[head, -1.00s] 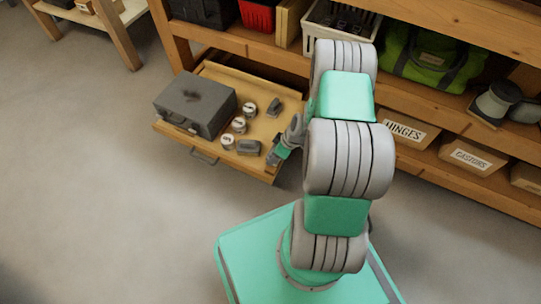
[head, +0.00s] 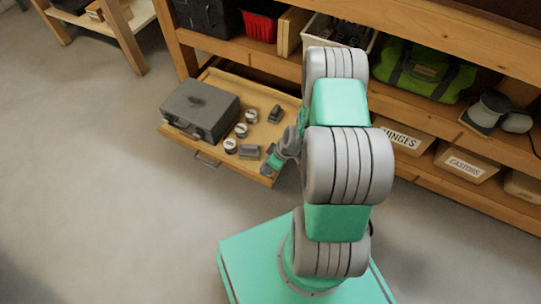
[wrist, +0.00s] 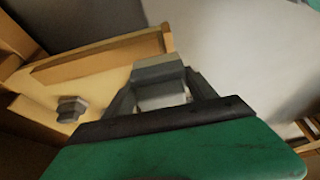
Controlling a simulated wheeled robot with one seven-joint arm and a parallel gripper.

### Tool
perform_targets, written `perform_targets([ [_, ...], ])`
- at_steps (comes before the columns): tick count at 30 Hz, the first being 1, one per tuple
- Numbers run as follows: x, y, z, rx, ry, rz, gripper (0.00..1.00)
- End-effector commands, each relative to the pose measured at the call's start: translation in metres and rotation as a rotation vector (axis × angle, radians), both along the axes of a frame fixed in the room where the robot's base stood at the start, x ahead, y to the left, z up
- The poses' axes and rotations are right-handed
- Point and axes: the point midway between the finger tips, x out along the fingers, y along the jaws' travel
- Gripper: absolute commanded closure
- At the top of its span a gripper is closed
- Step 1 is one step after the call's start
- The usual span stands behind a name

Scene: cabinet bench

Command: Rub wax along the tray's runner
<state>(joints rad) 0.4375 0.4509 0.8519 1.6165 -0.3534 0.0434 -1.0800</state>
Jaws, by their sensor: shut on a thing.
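The wooden tray (head: 215,160) is pulled out from under the bench. My gripper (head: 269,167) is at its right side, close to the front right corner. In the wrist view my gripper (wrist: 160,84) is shut on a small pale grey block (wrist: 162,96), which looks like the wax. A long wooden strip (wrist: 110,58), which looks like the tray's side runner, passes just left of the block. I cannot tell whether the block touches it. In the head view the held block is too small to make out.
A grey metal case (head: 200,108) stands on the tray's left part, with several small tins and grey pieces (head: 249,152) beside it. A grey piece (wrist: 70,108) also shows in the wrist view. Bench shelves with labelled bins (head: 466,164) stand behind. The floor in front is clear.

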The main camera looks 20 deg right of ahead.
Motion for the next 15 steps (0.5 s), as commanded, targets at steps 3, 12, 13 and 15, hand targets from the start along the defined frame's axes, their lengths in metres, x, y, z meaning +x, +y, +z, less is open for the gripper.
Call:
perform_targets([
  [3,0.0,0.0,0.015,0.0,0.0,0.001,0.73],
  [12,0.001,0.001,0.034,0.0,-0.001,0.003,0.73],
  [13,0.001,0.002,0.034,0.0,-0.001,0.003,0.73],
  [15,0.001,0.002,0.034,0.0,-0.001,0.003,0.73],
])
